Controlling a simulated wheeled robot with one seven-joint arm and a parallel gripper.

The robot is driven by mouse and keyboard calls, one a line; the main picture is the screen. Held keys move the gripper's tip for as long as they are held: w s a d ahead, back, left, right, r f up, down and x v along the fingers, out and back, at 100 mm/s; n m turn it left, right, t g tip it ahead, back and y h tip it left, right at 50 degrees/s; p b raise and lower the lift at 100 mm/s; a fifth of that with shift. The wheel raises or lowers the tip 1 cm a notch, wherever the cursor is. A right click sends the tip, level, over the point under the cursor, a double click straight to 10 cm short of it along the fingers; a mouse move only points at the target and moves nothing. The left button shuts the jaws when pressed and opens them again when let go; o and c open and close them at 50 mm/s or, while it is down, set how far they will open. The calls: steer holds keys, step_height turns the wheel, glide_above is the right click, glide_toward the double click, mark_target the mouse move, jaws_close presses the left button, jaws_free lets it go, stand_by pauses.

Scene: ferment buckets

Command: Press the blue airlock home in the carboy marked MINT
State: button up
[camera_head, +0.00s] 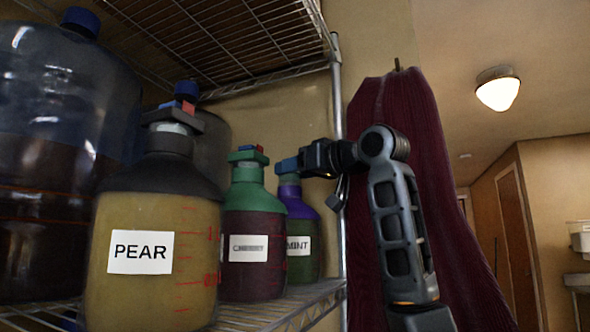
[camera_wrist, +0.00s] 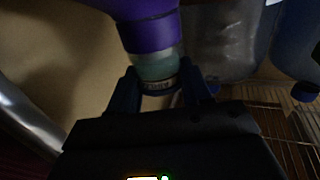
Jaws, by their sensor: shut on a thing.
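The carboy marked MINT (camera_head: 302,262) stands on the shelf behind and right of the CHERRY carboy, with a purple shoulder and greenish contents. The blue airlock (camera_head: 287,166) is at its mouth in the head view; how deep it sits is hard to tell. My gripper (camera_head: 299,161) comes in from the right at neck height and is shut on the airlock. In the wrist view, my gripper's fingers (camera_wrist: 160,90) flank the mouth below the carboy's purple shoulder (camera_wrist: 150,32) and pale teal neck. The gripped part is mostly hidden there.
The CHERRY carboy (camera_head: 252,262) with a green shoulder and the PEAR carboy (camera_head: 150,270) stand to the left, beside a large dark bottle (camera_head: 60,160). A wire shelf (camera_head: 215,40) hangs above. A shelf post (camera_head: 338,120) and maroon cloth (camera_head: 440,180) are close on the right.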

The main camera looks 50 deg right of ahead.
steer(key=o, duration=1.2)
steer(key=s+b, duration=0.1)
steer(key=s, duration=0.6)
steer(key=shift+s, duration=0.4)
